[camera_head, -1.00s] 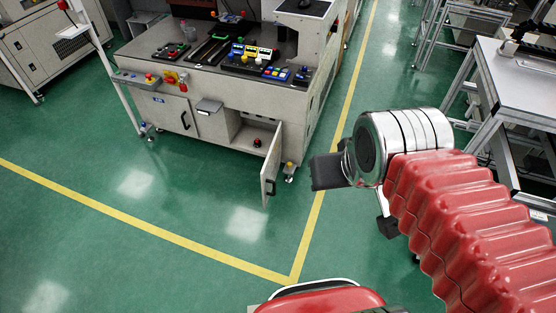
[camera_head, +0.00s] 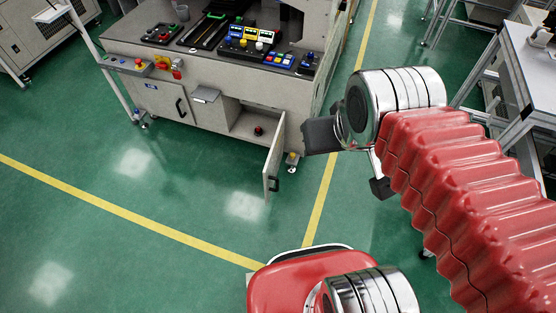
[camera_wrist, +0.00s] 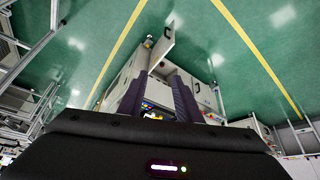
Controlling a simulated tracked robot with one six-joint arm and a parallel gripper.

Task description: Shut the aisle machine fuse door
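The machine's fuse door (camera_head: 274,158) is a pale panel with a dark handle, standing open at the right end of the machine's front (camera_head: 215,113). The door also shows, upside down, near the top of the wrist view (camera_wrist: 166,42). My gripper (camera_head: 308,136) appears to the right of the door in the head view; its fingers are hard to make out there. In the wrist view its two dark fingers (camera_wrist: 158,80) are apart with nothing between them. I see no contact with the door.
A closed cabinet door (camera_head: 166,103) with a handle is left of the compartment. Buttons and tools crowd the machine top. A metal-legged table (camera_head: 520,75) stands at the right. Green floor (camera_head: 190,185) with yellow lines is clear before the machine.

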